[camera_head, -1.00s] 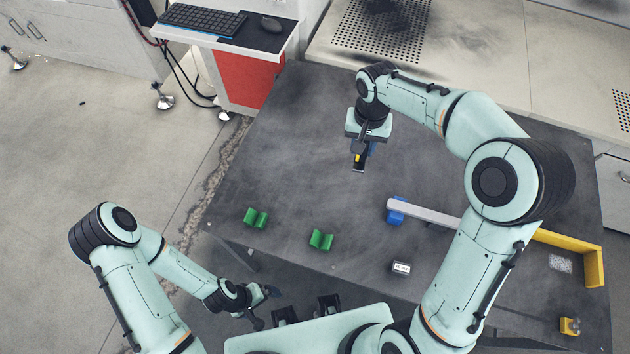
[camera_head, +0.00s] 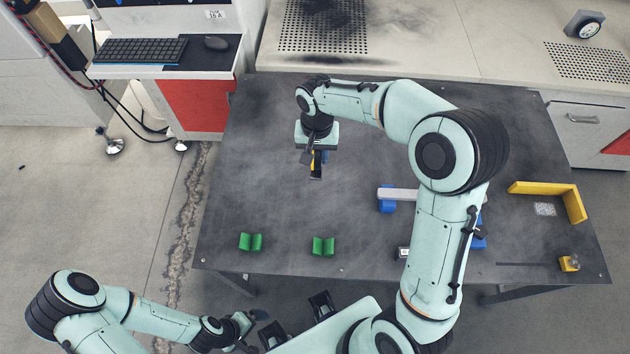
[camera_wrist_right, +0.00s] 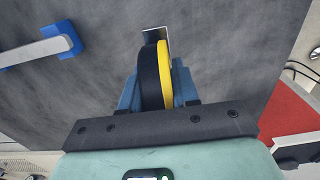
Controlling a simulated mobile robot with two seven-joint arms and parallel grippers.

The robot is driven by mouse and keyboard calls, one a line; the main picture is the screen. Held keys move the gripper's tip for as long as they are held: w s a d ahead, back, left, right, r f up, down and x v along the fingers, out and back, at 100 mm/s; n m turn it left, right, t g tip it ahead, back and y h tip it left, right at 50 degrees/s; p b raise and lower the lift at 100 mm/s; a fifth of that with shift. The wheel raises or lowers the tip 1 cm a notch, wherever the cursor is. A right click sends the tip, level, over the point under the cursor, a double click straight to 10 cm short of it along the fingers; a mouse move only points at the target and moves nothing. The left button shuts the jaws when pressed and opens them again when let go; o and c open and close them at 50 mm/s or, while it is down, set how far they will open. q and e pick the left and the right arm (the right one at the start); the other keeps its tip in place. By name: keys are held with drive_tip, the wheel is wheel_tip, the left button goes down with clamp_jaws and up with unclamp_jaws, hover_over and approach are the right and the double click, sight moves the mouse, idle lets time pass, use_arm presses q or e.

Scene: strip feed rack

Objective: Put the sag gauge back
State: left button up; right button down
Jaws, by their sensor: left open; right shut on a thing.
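My right gripper (camera_head: 317,160) is shut on a black-and-yellow thing (camera_wrist_right: 165,75), which I take to be the sag gauge. It has round edges, and a grey, plate-like part shows beyond it in the right wrist view. The blue fingers grip it from both sides. In the head view it hangs above the dark table (camera_head: 270,195), left of the middle, and the gripper partly hides it. A yellow angled bracket (camera_head: 545,187) lies at the table's right, beside a speckled grey patch (camera_head: 545,209). My left gripper (camera_head: 254,328) is open and empty off the table's front edge.
Two green notched blocks (camera_head: 251,242) (camera_head: 323,246) stand near the front edge. A pale bar (camera_head: 397,194) rests on a blue support (camera_head: 386,206); my right arm hides part of it. A small yellow block (camera_head: 569,263) sits front right. The table's left middle is clear.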

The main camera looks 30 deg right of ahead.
wheel_tip(320, 180, down, 13)
drive_tip(key=shift+f+b, duration=0.1)
drive_tip(key=shift+b, duration=0.2)
drive_tip(key=shift+f, duration=0.15)
drive_tip(key=c, duration=0.8)
unclamp_jaws()
drive_tip(key=shift+c, duration=0.2)
wheel_tip(320, 180, up, 12)
drive_tip(key=shift+r+p, duration=0.2)
drive_tip(key=shift+p, duration=0.15)
